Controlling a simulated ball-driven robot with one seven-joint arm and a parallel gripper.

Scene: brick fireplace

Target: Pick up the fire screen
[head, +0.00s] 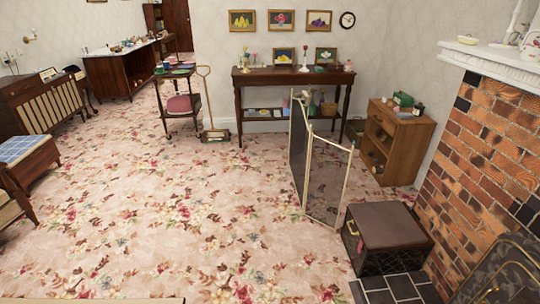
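The fire screen (326,182) stands upright on the carpet right of centre in the head view. It has dark see-through mesh panels in thin cream frames, folded at an angle to each other. A small pale grey shape shows at the top of its far panel; I cannot tell what it is. The near lower corner of the screen comes close to a dark box with a brown lid (391,226); I cannot tell whether they touch. My gripper is not in view.
A brick fireplace (486,150) with a dark tiled hearth (395,289) is at the right. A wooden cabinet (408,147) and a dark side table (290,76) stand behind the screen. The flowered carpet (170,220) is clear to the left and in front.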

